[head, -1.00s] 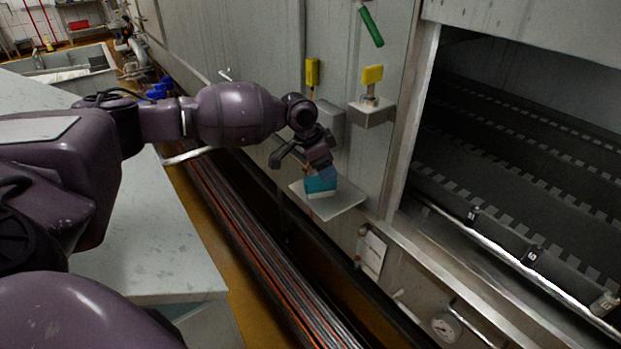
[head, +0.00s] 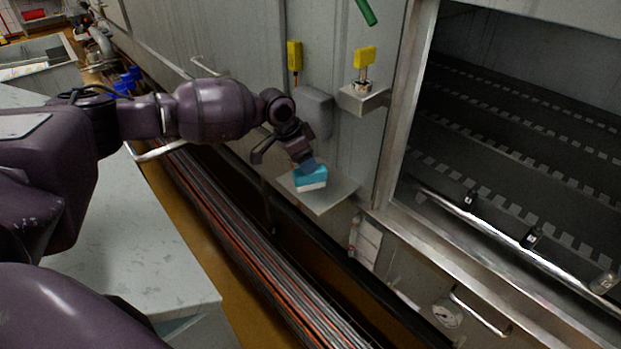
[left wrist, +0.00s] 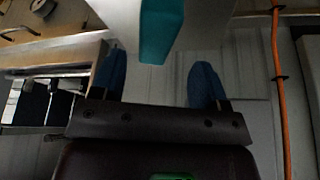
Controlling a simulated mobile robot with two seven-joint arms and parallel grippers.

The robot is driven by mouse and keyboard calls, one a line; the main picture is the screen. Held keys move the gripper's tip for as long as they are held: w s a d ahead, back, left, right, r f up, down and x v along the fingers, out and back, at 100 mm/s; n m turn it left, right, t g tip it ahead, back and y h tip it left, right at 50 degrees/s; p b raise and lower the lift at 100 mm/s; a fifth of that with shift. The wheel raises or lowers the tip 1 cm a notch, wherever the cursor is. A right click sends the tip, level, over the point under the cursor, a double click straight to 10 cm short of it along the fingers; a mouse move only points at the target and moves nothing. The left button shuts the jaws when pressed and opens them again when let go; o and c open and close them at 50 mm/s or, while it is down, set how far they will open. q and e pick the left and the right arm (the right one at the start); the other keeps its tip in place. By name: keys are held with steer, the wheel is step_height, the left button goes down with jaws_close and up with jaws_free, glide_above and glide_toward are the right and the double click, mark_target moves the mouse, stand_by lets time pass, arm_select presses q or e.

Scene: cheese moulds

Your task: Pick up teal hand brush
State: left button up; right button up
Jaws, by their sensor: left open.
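The teal hand brush (head: 310,177), a teal block with a white lower part, sits on a small metal shelf (head: 340,193) on the machine wall. My left gripper (head: 307,163) is just above and behind it, with a blue finger overlapping its top edge in the head view. In the left wrist view the brush (left wrist: 158,32) shows at the top, beyond and between the tips of the two spread blue fingers of the gripper (left wrist: 160,80). The gripper is open with nothing between its fingers. Whether a finger touches the brush cannot be told. My right gripper is not in view.
A yellow-handled tool (head: 294,57) hangs on the wall, and another yellow-topped item (head: 364,57) stands on a small bracket (head: 365,98). A green handle (head: 366,11) is above. A dark conveyor opening (head: 520,150) lies right. A pale counter (head: 130,240) is at left.

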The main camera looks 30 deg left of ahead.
mark_target(312, 175)
arm_select(q)
steer(key=shift+w+d+f, duration=0.15)
steer(key=shift+f, duration=0.5)
steer(key=x, duration=0.3)
steer(key=b+x, duration=0.1)
steer(key=shift+s+d+f, duration=0.2)
steer(key=shift+s+f, duration=0.05)
steer(key=shift+f, duration=0.15)
steer(key=shift+w+f, duration=0.1)
steer(key=shift+f, duration=0.05)
steer(key=shift+c, duration=0.8)
steer(key=c, duration=1)
steer(key=shift+o, duration=0.2)
steer(key=shift+r, duration=0.25)
step_height(312, 175, up, 20)
steer(key=p, duration=0.3)
